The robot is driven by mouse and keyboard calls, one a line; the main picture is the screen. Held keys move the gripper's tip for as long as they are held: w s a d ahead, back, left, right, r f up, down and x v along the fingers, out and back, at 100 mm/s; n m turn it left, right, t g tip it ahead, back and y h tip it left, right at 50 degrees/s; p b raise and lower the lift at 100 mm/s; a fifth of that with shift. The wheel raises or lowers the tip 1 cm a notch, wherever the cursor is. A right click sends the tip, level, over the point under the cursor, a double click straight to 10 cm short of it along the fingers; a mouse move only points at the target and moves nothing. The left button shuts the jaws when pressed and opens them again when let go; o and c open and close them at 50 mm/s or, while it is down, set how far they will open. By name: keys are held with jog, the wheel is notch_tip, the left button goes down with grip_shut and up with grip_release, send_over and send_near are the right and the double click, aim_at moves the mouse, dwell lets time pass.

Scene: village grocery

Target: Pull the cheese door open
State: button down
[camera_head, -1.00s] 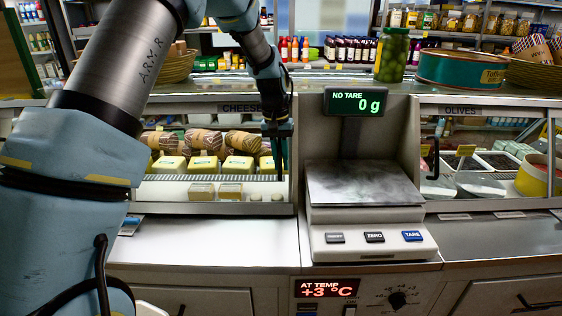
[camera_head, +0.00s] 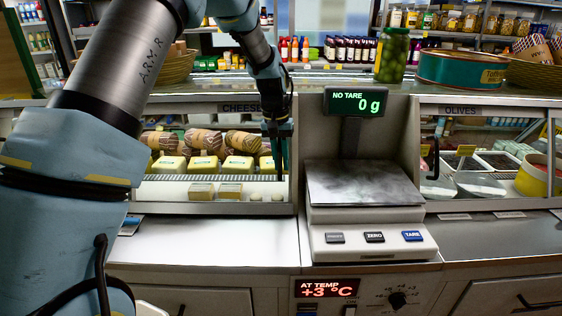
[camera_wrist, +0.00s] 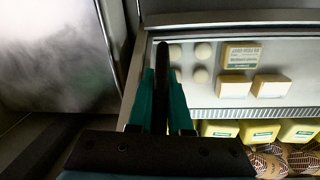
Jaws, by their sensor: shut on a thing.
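The cheese door (camera_head: 210,209) is the clear front of the case at the left, under the CHEESE label (camera_head: 241,108). Its pane looks in place across the case front; I cannot tell whether it has a gap. My gripper (camera_head: 279,150) is at the right end of this front. In the wrist view, my gripper's teal fingers (camera_wrist: 167,78) are shut on a dark upright bar, the door handle (camera_wrist: 161,58). The handle's lower part is hidden between the fingers. Yellow cheese blocks (camera_head: 238,164) and small packs (camera_head: 230,191) lie behind the front.
A scale (camera_head: 364,185) reading 0 g stands just right of the case. The olives case (camera_head: 462,205) is further right, with its own dark handle. A jar of olives (camera_head: 392,56) stands on the upper ledge. The counter (camera_head: 205,245) before the cheese case is mostly clear.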

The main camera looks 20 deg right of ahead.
jog(key=b, duration=0.1)
send_over(157, 179)
dwell(0.4)
jog(key=c, duration=0.8)
grip_release()
jog(key=shift+c, duration=0.2)
notch_tip(157, 179, up, 11)
jog(key=b, duration=0.2)
jog(key=shift+w+a+b, duration=0.3)
jog(key=shift+a+b, duration=0.1)
jog(key=shift+a, duration=0.05)
jog(key=shift+f, duration=0.1)
